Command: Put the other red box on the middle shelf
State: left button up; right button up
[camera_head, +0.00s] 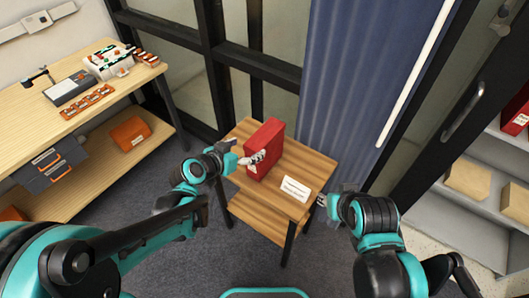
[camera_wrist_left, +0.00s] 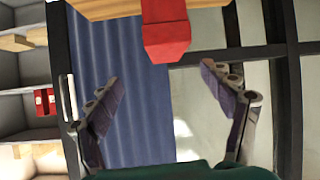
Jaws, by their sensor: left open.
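A red box (camera_head: 269,145) stands upright on a small wooden table (camera_head: 305,173). My left gripper (camera_head: 257,158) is open at the box's left side in the head view; whether it touches cannot be told. In the left wrist view, the picture appears inverted: the red box (camera_wrist_left: 167,30) is at the top, beyond the open left fingers (camera_wrist_left: 160,85), with nothing between them. Another red box (camera_head: 517,116) is on the shelf unit (camera_head: 455,212) at the right, partly cut off. My right gripper (camera_head: 322,201) is by the table's right edge; its opening is unclear.
A white label card (camera_head: 295,189) lies on the small table's front. Cardboard boxes (camera_head: 467,179) sit on the shelf unit. A wooden workbench (camera_head: 40,110) with tools is at the left. A blue curtain (camera_head: 340,75) hangs behind the table. Grey floor is free between workbench and table.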

aim_at(265, 133)
pick_arm(q)
jog(key=shift+m+t+h, duration=0.6)
jog(key=shift+h, duration=0.2)
jog(key=w+f, duration=0.1)
jog(key=w+d+f, duration=0.2)
jog(key=w, duration=0.1)
jog(key=shift+f+b, duration=0.15)
jog(key=shift+b, duration=0.15)
jog(key=shift+w+d+f, duration=0.15)
jog(key=shift+w+f, duration=0.05)
jog(key=shift+b+x, duration=0.35)
jog(key=shift+x, duration=0.9)
jog(key=x, duration=0.1)
jog(key=b+x, duration=0.1)
jog(key=x, duration=0.3)
jog(key=shift+w+a+b, duration=0.2)
jog(key=shift+w+b, duration=0.2)
jog(key=shift+w, duration=0.1)
jog(key=shift+s+r, duration=0.1)
jog(key=shift+c, duration=0.4)
grip_shut()
